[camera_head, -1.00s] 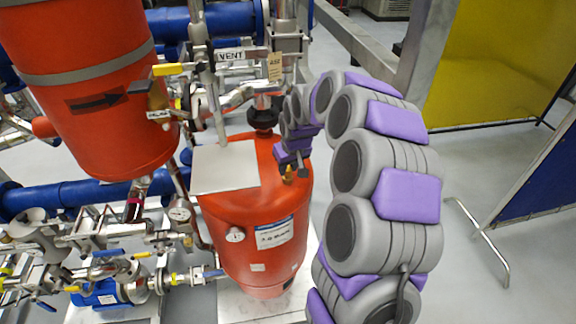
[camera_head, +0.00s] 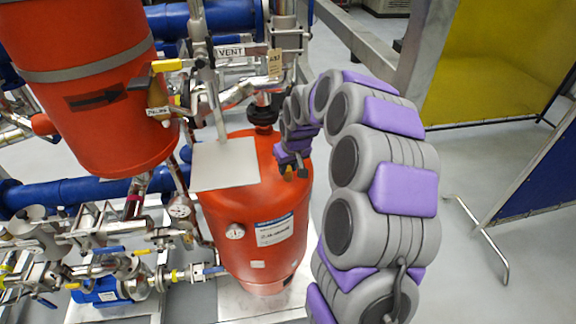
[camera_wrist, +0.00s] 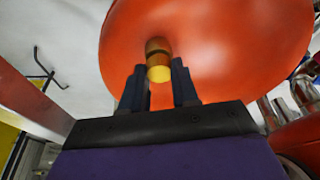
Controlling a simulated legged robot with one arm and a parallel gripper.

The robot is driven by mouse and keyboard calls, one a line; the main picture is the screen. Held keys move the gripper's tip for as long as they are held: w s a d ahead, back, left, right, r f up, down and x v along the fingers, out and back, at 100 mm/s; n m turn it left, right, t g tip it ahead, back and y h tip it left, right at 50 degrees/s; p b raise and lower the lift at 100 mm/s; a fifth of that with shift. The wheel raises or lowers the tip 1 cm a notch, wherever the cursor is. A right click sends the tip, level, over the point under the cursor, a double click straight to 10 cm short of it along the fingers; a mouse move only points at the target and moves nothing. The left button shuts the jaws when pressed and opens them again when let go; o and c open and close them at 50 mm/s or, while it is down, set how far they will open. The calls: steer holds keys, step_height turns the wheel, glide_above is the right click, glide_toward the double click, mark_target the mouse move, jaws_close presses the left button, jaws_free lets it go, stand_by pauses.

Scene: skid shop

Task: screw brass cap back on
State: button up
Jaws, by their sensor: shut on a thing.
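The brass cap (camera_wrist: 159,72) shows in the wrist view between the two dark fingers of my gripper (camera_wrist: 160,84). My gripper is shut on it. Behind the cap is the rounded red surface of the vessel (camera_wrist: 215,40). The cap lies against the vessel's outline in this view; the fit between them is too small to judge. In the head view, my gripper (camera_head: 289,172) is at the upper right shoulder of the red vessel (camera_head: 262,215), with a small brass spot (camera_head: 288,174) at its tip. The fingers are mostly hidden there.
A pale flat plate (camera_head: 224,164) sits at the vessel's top left. A larger red tank (camera_head: 90,90) hangs at upper left. Pipes and valves (camera_head: 110,255) crowd the left side.

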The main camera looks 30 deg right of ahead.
steer(key=m, duration=0.2)
steer(key=m+h+b, duration=0.1)
steer(key=m, duration=0.2)
steer(key=shift+h, duration=0.3)
steer(key=m, duration=0.3)
steer(key=m+g+h+b, duration=0.1)
steer(key=m, duration=0.2)
steer(key=shift+a+g, duration=0.1)
steer(key=shift+g, duration=0.2)
steer(key=o, duration=0.8)
steer(key=shift+s, duration=0.1)
steer(key=shift+c, duration=0.2)
steer(key=shift+d, duration=0.2)
steer(key=shift+a, duration=0.1)
